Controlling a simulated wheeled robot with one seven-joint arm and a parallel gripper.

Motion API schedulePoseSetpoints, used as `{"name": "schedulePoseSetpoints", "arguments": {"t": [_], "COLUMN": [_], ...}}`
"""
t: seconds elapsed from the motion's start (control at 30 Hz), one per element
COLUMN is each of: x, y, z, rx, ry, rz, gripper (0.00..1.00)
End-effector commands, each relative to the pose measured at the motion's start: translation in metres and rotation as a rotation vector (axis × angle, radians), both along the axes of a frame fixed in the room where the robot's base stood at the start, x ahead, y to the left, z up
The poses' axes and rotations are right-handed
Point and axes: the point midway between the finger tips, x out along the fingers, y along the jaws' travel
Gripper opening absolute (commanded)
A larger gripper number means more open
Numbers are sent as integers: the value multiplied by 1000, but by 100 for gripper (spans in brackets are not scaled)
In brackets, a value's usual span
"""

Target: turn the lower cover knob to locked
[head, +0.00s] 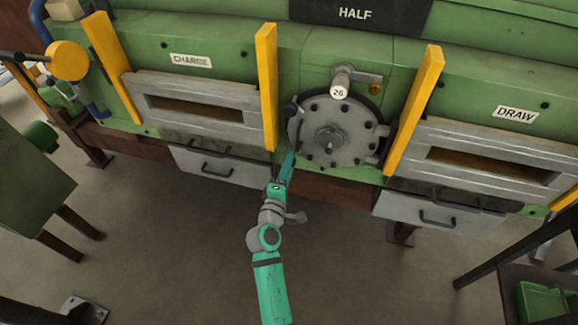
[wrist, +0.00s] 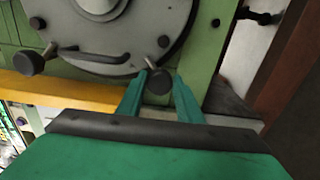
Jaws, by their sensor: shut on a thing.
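The round grey bolted cover (head: 318,122) is set in the green furnace front between two yellow posts. It also shows at the top of the wrist view (wrist: 118,68). My gripper (head: 291,156) reaches up to the cover's lower left edge. In the wrist view my gripper (wrist: 160,88) has one finger on each side of the lower cover knob (wrist: 158,80), a dark round knob with a short metal stem against the cover rim. The fingers are shut on it. In the head view my gripper hides this knob. The upper cover knob (wrist: 29,63) stands free.
A dark curved handle (wrist: 98,57) lies on the cover between the knobs. A yellow post (head: 267,88) stands close to the left of the cover, another (head: 415,108) to the right. A drawer (head: 222,168) is below left. The floor in front is clear.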

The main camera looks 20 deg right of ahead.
Motion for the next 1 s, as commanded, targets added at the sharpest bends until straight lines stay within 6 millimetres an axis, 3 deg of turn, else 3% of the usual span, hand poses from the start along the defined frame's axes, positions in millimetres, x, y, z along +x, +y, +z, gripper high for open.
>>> {"name": "schedulePoseSetpoints", "arguments": {"t": [0.17,0.2,0.27,0.67,1.0], "x": [0,0,0,-5,-53], "y": [0,0,0,4,36], "z": [-1,-1,-1,0,-2], "rx": [0,0,0,0,-1], "ry": [2,2,2,0,3], "rz": [0,0,0,1,2], "gripper": [10,37,51,51,51]}}
